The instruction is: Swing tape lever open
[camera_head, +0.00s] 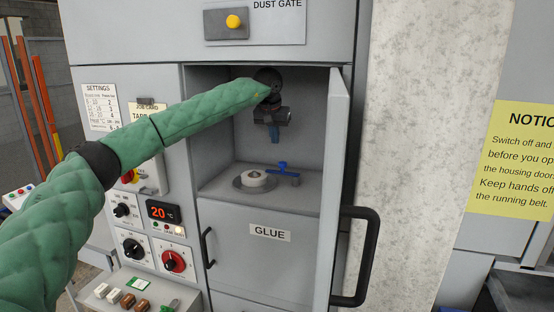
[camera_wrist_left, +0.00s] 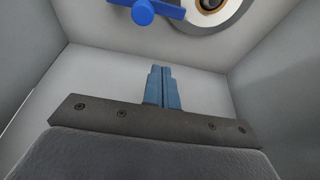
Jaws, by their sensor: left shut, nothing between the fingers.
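The blue tape lever (camera_head: 283,170) sits on the floor of an open grey compartment, just right of the white tape roll (camera_head: 254,178) on its round grey base. In the left wrist view the blue lever (camera_wrist_left: 146,10) shows at the top edge, partly cut off, with the tape roll (camera_wrist_left: 212,14) to its right. My left gripper (camera_head: 274,136) hangs inside the compartment, pointing down, above the lever and apart from it. Its blue fingers (camera_wrist_left: 162,88) are together and hold nothing. My right gripper is out of view.
The compartment door (camera_head: 340,180) stands open at the right, with a black handle (camera_head: 362,255). A GLUE panel (camera_head: 268,250) is below. Knobs and a red display (camera_head: 163,212) lie to the left. The compartment walls are close around my left gripper.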

